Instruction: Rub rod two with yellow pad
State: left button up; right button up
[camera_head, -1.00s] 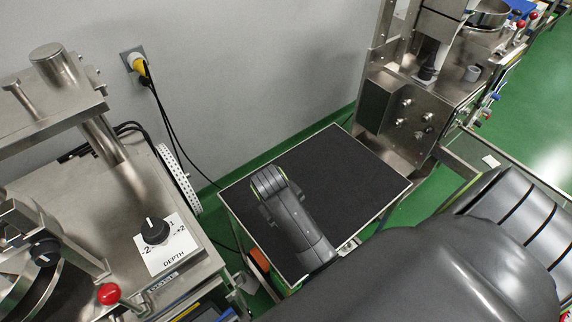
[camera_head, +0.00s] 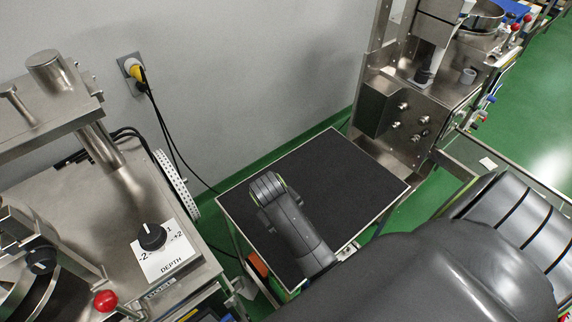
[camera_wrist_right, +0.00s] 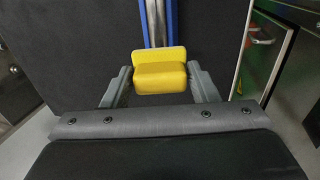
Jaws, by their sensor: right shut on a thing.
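The yellow pad (camera_wrist_right: 160,74) is held between the two fingers of my right gripper (camera_wrist_right: 160,84) in the right wrist view. Just beyond the pad, a shiny metal rod (camera_wrist_right: 154,22) with blue strips along its sides runs up to the top edge. The pad overlaps its near end in the picture; I cannot tell whether they touch. I cannot tell which rod number it is. In the head view my right arm hides the gripper, the pad and the rod. My left gripper is not in view.
A black-topped table (camera_head: 340,165) lies under my right arm. A steel machine with a depth dial (camera_head: 152,237) and a red knob (camera_head: 106,300) stands at left. Another steel machine (camera_head: 405,120) stands at the back right. A yellow plug (camera_head: 137,72) with black cables is on the wall.

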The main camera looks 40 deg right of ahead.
jog(key=shift+x, duration=0.8)
jog(key=shift+s+d+r, duration=0.1)
jog(key=shift+s+r, duration=0.05)
jog(key=shift+s, duration=1.7)
jog(key=shift+s+d, duration=0.15)
jog(key=shift+s, duration=1.65)
jog(key=shift+w+a, duration=0.15)
jog(key=shift+w, duration=1.7)
jog(key=shift+w+a, duration=0.1)
jog(key=shift+w, duration=1.75)
jog(key=shift+v, duration=2.95)
